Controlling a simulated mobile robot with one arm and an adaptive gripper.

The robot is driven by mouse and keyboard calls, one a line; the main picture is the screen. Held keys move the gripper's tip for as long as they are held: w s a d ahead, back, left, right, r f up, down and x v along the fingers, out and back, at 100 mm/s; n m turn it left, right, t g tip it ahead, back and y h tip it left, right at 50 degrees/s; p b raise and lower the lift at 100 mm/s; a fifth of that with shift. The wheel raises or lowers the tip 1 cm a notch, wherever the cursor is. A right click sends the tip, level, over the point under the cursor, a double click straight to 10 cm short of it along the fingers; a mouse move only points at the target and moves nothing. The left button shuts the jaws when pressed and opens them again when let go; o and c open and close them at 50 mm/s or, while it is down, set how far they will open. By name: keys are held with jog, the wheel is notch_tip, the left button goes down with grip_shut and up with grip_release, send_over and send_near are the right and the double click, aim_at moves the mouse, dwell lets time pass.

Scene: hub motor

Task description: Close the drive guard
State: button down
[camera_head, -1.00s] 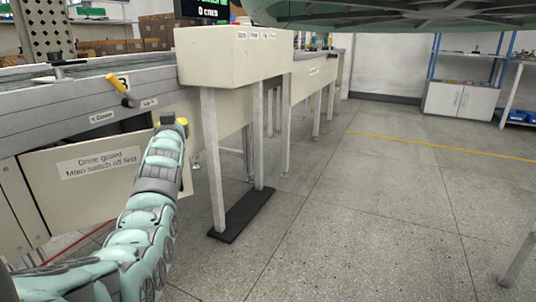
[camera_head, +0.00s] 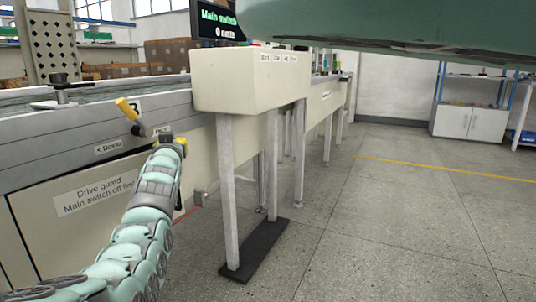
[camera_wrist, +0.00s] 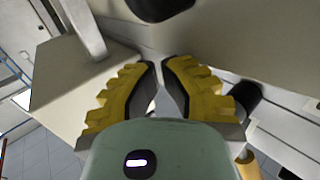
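The drive guard (camera_head: 110,210) is a beige panel at the lower left of the head view, labelled "Drive guard, Main switch off first". A dark gap runs along its top edge. My arm hides part of its right side, so how far it stands open cannot be told. My gripper (camera_head: 172,140) is near the guard's upper right end, below a yellow-handled lever (camera_head: 128,109). In the wrist view my gripper (camera_wrist: 159,70) has yellow fingers with tips close together and a narrow gap. Nothing shows between them. Contact with the guard cannot be seen.
A beige box (camera_head: 240,80) on legs stands right of my gripper, with a dark foot plate (camera_head: 255,250) on the floor. A screen (camera_head: 217,20) above reads "Main switch" in green. A white cabinet (camera_head: 467,120) stands far back. The floor at right is clear.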

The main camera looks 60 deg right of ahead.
jog(key=shift+w+a+b, duration=0.1)
jog(key=shift+w+b, duration=0.6)
jog(key=shift+w, duration=0.85)
jog(key=shift+s, duration=0.1)
